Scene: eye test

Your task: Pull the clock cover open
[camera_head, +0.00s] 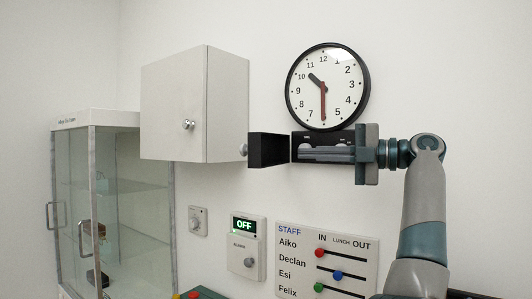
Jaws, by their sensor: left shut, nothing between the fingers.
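A round white clock (346,86) with a black rim hangs on the wall. Below it is a shallow dark box (325,135) with small white marks. A black cover panel (268,150) stands swung out at the box's left side, with a small round knob (243,150) at its outer end. The cover looks open. My left gripper (303,152) reaches in from the right, its fingers pointing left across the front of the box. It is shut and empty, apart from the cover. The fingers hide part of the box; whether they touch it, I cannot tell. My right gripper is not in view.
A white wall cabinet (172,105) is close to the cover's left. A glass case (75,190) stands at the far left. Below are a dial (198,221), an alarm panel (248,245) reading OFF and a staff board (330,250) with colored sliders.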

